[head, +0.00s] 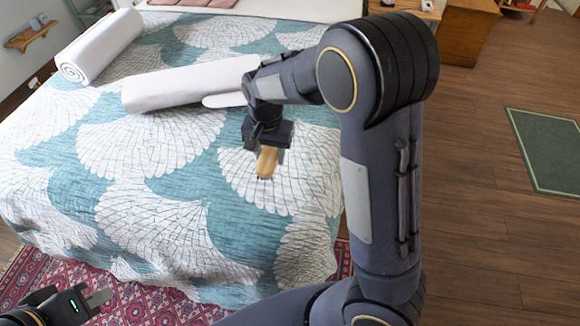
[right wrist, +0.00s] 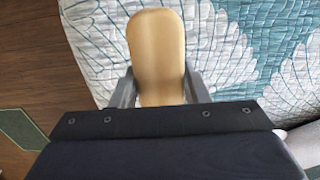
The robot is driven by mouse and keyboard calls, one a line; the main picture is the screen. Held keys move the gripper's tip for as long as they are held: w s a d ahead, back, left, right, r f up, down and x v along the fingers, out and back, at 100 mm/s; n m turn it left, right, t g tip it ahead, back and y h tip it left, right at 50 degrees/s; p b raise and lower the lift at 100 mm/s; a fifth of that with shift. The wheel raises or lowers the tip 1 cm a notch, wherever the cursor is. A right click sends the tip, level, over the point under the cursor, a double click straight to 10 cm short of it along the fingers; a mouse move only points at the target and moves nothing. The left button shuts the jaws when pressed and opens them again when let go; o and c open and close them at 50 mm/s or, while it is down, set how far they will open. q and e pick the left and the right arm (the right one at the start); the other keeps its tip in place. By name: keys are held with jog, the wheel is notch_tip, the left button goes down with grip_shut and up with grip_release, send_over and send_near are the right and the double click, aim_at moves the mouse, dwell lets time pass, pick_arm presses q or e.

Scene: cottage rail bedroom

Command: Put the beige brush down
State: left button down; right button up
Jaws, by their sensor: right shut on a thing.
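The beige brush (head: 266,162) is in my right gripper (head: 268,150), over the right part of the bed. In the right wrist view the brush (right wrist: 157,55) shows its smooth wooden back, with the right gripper's fingers (right wrist: 158,88) shut on both its sides. The bed (head: 160,215) has a teal and white quilt. My left gripper (head: 92,302) is at the lower left corner over the rug, seen in part; its opening is unclear.
White rolled bedding (head: 100,45) lies on the far left of the bed, and a longer white roll (head: 180,84) lies across its middle. The front of the quilt is clear. A red patterned rug (head: 150,305) lies below. A green mat (head: 548,150) is on the floor at right.

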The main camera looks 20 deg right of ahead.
send_over(289, 173)
jog(key=f, duration=0.4)
jog(key=f+b, duration=0.1)
jog(key=f, duration=0.1)
jog(key=shift+s+a, duration=0.1)
jog(key=shift+a, duration=0.2)
jog(key=shift+d+f, duration=0.2)
jog(key=shift+f, duration=1.5)
jog(key=shift+b, duration=0.3)
jog(key=o, duration=1.1)
jog(key=shift+f, duration=0.15)
